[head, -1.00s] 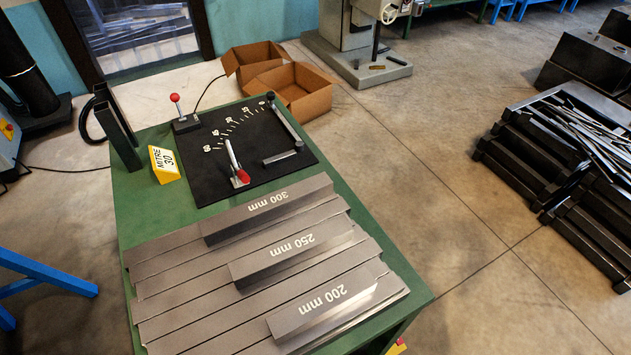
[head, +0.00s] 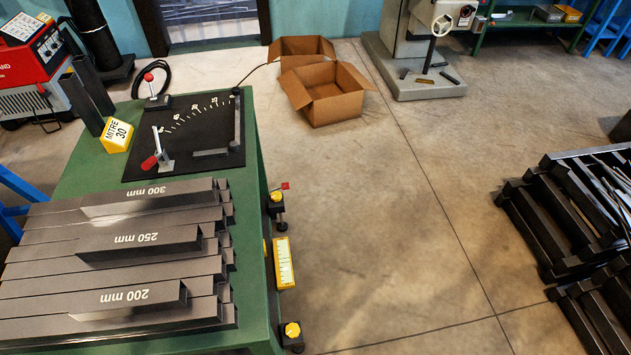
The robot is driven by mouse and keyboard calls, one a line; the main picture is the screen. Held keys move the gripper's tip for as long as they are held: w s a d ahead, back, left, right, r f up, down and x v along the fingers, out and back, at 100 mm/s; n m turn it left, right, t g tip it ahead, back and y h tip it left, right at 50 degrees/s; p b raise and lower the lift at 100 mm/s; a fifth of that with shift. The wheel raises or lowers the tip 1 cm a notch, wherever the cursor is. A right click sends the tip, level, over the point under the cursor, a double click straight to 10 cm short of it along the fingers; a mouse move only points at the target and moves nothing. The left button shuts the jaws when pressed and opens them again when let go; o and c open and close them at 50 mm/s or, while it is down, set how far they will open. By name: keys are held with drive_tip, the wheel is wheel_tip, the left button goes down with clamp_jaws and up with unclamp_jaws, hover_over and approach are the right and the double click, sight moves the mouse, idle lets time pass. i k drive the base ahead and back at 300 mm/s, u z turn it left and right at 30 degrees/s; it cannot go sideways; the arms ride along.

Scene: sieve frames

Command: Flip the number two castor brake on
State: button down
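The green bench (head: 255,150) stands at the left of the head view. Two small dark fittings with yellow tops, which look like castor brakes, show low along its right side. The far fitting (head: 276,200) has a small red tab (head: 286,186) beside it. The near fitting (head: 292,332) is close to the bottom edge. No number can be read on either, so I cannot tell which is number two, nor how its brake is set. A yellow plate (head: 283,262) with fine print sits between them. My gripper is not in view.
Steel bars marked 300, 250 and 200 mm (head: 130,240) lie on the bench, with a black mitre plate (head: 205,140) behind. Open cardboard boxes (head: 325,95) and a machine base (head: 412,75) stand beyond. Dark metal stacks (head: 560,210) are at right. The floor between is clear.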

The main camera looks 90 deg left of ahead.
sight(285, 187)
drive_tip(key=u, duration=3.2)
drive_tip(key=k, duration=0.75)
drive_tip(key=z, duration=0.7)
drive_tip(key=k, duration=0.6)
drive_tip(key=z, duration=0.4)
drive_tip(key=i, duration=1.55)
drive_tip(key=u, duration=0.4)
drive_tip(key=i, duration=1.7)
drive_tip(key=u, duration=1.8)
drive_tip(key=i, duration=0.8)
drive_tip(key=u, duration=0.7)
